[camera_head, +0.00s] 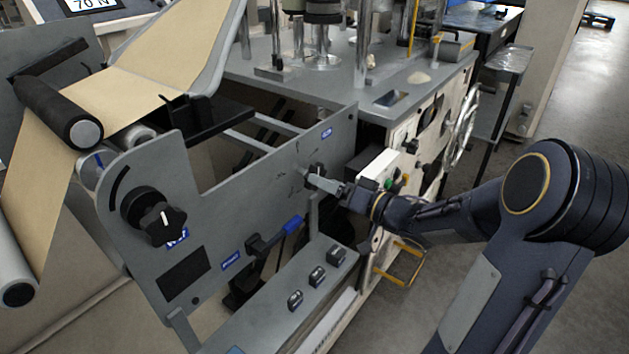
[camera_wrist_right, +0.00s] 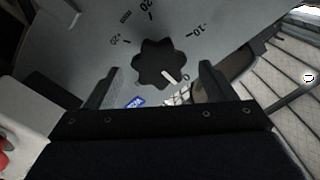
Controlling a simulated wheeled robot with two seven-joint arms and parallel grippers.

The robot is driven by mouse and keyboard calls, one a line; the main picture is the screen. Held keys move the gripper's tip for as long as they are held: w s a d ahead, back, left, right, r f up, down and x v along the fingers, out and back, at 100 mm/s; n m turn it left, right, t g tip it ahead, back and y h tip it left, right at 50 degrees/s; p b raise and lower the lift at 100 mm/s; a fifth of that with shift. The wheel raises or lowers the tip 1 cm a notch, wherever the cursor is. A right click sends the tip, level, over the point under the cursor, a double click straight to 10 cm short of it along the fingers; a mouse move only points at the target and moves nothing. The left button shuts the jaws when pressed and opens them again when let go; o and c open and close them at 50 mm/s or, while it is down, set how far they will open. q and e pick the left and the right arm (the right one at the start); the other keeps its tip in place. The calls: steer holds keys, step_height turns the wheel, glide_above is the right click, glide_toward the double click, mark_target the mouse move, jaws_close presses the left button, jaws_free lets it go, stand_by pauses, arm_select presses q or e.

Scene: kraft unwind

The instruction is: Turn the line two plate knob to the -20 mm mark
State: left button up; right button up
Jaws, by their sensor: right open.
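The line two plate knob (camera_wrist_right: 158,62) is a dark lobed knob with a white pointer on a grey plate (camera_wrist_right: 80,60). Around it are printed marks, among them a 20 at the top and a -10 at upper right. In the head view the right gripper (camera_head: 322,182) is at the plate, partly covering the knob (camera_head: 315,171). My left gripper is not in view.
A larger black knob (camera_head: 155,215) sits on the plate's left end, near a kraft web (camera_head: 125,85) and rollers. Machine side controls (camera_head: 395,182) are close to my right wrist.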

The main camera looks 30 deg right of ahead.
steer(key=shift+x, duration=2.25)
steer(key=shift+c, duration=0.5)
steer(key=c, duration=0.9)
steer(key=shift+f+n+b, duration=0.1)
steer(key=shift+n+b, duration=0.2)
steer(key=shift+b, duration=0.05)
